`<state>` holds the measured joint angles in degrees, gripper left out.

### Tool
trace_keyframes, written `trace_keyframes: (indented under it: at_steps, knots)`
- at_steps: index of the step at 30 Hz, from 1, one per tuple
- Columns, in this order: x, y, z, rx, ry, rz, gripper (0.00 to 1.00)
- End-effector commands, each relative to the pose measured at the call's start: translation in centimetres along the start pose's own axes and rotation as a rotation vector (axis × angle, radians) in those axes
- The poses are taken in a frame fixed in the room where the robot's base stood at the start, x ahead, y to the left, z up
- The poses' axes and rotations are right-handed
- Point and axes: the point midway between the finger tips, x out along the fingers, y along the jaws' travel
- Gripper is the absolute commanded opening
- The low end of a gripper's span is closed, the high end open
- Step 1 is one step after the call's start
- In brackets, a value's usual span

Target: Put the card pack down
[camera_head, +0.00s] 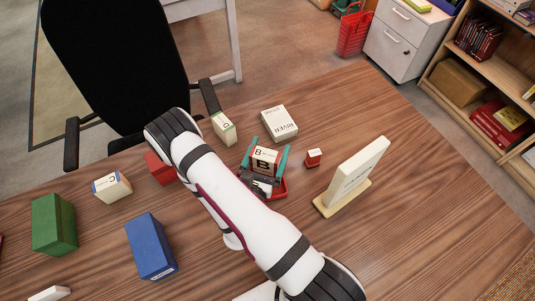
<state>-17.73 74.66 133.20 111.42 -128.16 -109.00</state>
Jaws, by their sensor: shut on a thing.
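The card pack (265,160), a small box with a white label marked "B" and dark red parts, is between the teal fingers of my gripper (266,155). My gripper is shut on it. A red tray (284,190) shows just below and in front of the pack. My wrist and arm hide most of this tray. I cannot tell whether the pack touches the tray or the table.
A white book (279,122) lies behind the gripper. White boxes (223,128) (112,187), a red block (160,169), a green box (54,224) and a blue box (151,246) are left. The table's right is clear.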

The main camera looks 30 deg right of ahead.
Motion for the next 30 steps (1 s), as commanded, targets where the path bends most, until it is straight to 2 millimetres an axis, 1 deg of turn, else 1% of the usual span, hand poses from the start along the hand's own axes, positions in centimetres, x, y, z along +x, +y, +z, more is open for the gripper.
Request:
trace_keyframes:
  at_steps: [2, 5, 6, 9, 11, 14, 16, 18, 20, 23, 24, 28, 30]
  knots:
    - [0.0, 0.0, 1.1, 0.003, -0.001, 0.0, 0.27]
    - [0.0, 0.0, 3.5, 0.005, -0.002, -0.001, 0.27]
    - [0.0, 0.0, 4.6, 0.005, -0.003, 0.0, 0.27]
    - [0.0, 0.0, 7.2, 0.006, -0.003, 0.0, 0.27]
    - [0.0, 0.0, 8.4, 0.006, -0.003, -0.003, 0.27]
    - [-0.7, 0.0, 10.5, 0.014, -0.006, -0.097, 0.27]
    - [-1.9, -0.5, 11.3, 0.013, -0.001, -0.219, 0.27]
    - [-3.2, -0.9, 11.4, 0.007, 0.002, -0.309, 0.27]
    - [-4.0, -1.1, 10.9, 0.001, 0.002, -0.358, 0.27]
    - [-4.5, -1.3, 8.6, -0.007, 0.002, -0.391, 0.27]
    - [-4.6, -1.3, 7.6, -0.007, 0.002, -0.393, 0.27]
    - [-4.5, -1.4, 5.2, -0.005, 0.001, -0.392, 0.27]
    - [-4.5, -1.4, 3.5, -0.007, 0.001, -0.392, 0.27]
